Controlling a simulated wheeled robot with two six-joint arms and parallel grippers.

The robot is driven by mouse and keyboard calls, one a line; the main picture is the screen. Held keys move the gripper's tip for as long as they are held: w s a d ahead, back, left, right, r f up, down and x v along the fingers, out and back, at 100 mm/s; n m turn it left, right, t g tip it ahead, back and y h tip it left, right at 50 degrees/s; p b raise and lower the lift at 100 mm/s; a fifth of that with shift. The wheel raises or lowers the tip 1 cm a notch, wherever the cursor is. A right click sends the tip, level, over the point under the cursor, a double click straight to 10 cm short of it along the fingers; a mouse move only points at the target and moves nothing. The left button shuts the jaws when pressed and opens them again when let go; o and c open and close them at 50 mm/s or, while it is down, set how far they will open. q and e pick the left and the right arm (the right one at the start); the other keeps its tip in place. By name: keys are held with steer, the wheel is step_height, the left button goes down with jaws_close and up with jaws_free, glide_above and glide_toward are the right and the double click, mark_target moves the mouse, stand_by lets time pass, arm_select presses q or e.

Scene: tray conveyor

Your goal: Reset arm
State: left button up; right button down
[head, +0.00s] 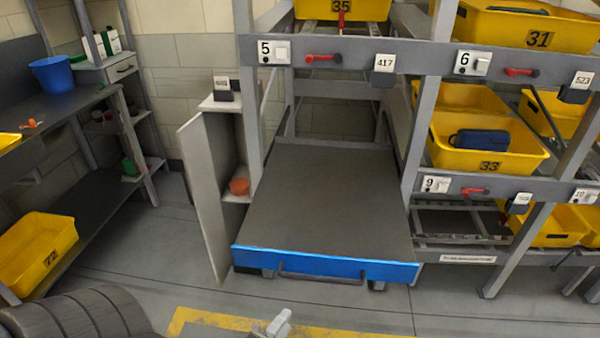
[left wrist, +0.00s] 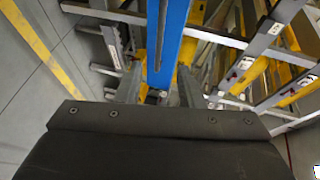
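My left gripper (left wrist: 158,82) shows in the left wrist view with its two grey fingers apart and nothing between them. Beyond the fingers are a blue bar and some yellow surfaces. In the head view a small light grey piece (head: 280,323) at the bottom edge looks like part of this gripper; the rest is cut off. A dark ribbed part of my own arm (head: 75,315) fills the bottom left corner. My right gripper is in neither view.
A dark platform (head: 330,205) with a blue front edge (head: 325,264) and handle stands in the rack. Yellow bins (head: 487,143) fill the rack at right. A side bench (head: 60,110) holds a blue bucket (head: 52,74); a yellow bin (head: 38,250) sits below. Floor in front is clear.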

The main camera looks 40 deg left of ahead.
arm_select(q)
steer(key=s+f+n+g+p, duration=0.1)
steer(key=s+f+n+g, duration=0.3)
steer(key=f, duration=0.8)
steer(key=s+f+n+g, duration=0.3)
steer(key=f+n, duration=0.1)
steer(key=f, duration=0.9)
steer(key=s+a+f+n+g, duration=0.1)
steer(key=s+f+n+g, duration=0.2)
steer(key=s+f, duration=0.3)
steer(key=s+a+f+n+g+h+p, duration=0.1)
steer(key=s+f+n+g, duration=0.3)
steer(key=s+f, duration=0.3)
steer(key=s+n, duration=0.1)
steer(key=s, duration=0.4)
